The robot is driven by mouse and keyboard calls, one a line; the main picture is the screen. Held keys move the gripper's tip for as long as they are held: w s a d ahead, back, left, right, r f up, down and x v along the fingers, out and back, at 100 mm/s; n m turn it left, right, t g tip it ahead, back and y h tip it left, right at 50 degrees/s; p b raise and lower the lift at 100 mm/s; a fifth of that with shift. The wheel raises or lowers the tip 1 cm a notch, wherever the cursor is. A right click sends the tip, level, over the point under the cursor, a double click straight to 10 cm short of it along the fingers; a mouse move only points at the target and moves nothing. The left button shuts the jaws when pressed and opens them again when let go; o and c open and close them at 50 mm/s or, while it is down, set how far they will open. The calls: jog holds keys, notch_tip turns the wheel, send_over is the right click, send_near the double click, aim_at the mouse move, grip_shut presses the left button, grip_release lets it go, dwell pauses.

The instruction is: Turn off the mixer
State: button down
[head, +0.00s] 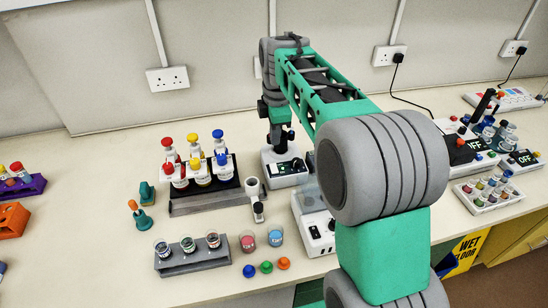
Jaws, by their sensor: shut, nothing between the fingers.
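My gripper (279,146) is at the end of my arm, pointing down, dark and small in the head view. Its fingers are shut and empty. It is over or just at a small white device (287,180) with a dark panel and a little green mark, which looks like the mixer. I cannot tell whether the fingertips touch it. The text on its panel is too small to read. My arm crosses the middle of the view and hides the bench to the right of this device.
A rack (202,203) with red-, yellow- and blue-capped bottles stands left of the device. A white box (315,231) is partly behind my arm. Beakers and coloured caps lie in front. At right, devices show OFF (525,158) beside a vial tray (490,202).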

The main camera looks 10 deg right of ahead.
aim_at(273, 165)
jog(key=f, duration=0.3)
jog(key=f+p, duration=0.1)
jog(key=f, duration=0.3)
jog(key=w+f+p, duration=0.1)
jog(key=f, duration=0.2)
jog(key=shift+w+f, duration=0.1)
jog(key=shift+f, duration=0.15)
